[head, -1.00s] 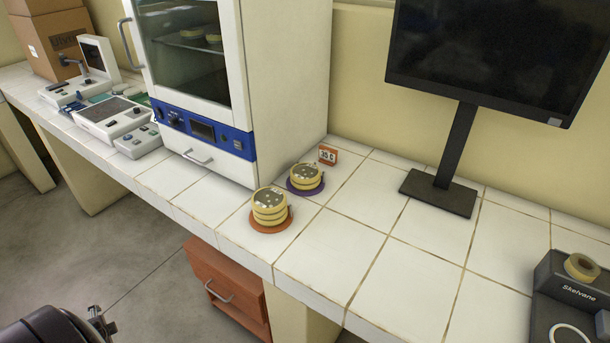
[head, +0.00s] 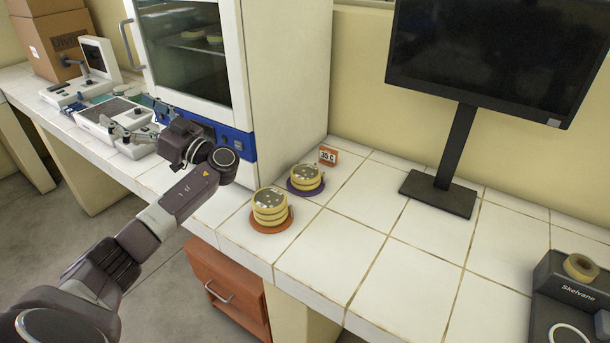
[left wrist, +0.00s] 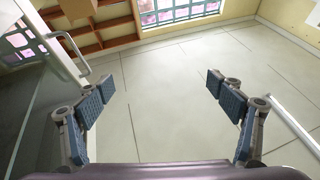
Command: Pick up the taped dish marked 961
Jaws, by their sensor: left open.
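A taller stack of yellow-taped dishes (head: 270,205) stands on an orange round mat (head: 257,226) near the bench's front edge. A shorter yellow-taped stack (head: 306,174) stands behind it on a purple round mat (head: 292,190). More dishes (head: 214,39) show on a shelf behind the incubator's glass. No number, 961 or other, is readable on any dish. My left gripper (head: 122,131) is in front of the incubator at left, well left of both stacks. In the left wrist view it (left wrist: 161,92) is open, with nothing between its fingers. My right gripper is out of view.
The white-and-blue incubator (head: 285,80) has its door shut, with a handle (head: 127,45) at left. A small orange "35 C" sign (head: 328,156) stands beside it. A monitor (head: 440,192) and a dark tape holder (head: 565,292) are at right. The tiles between are clear.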

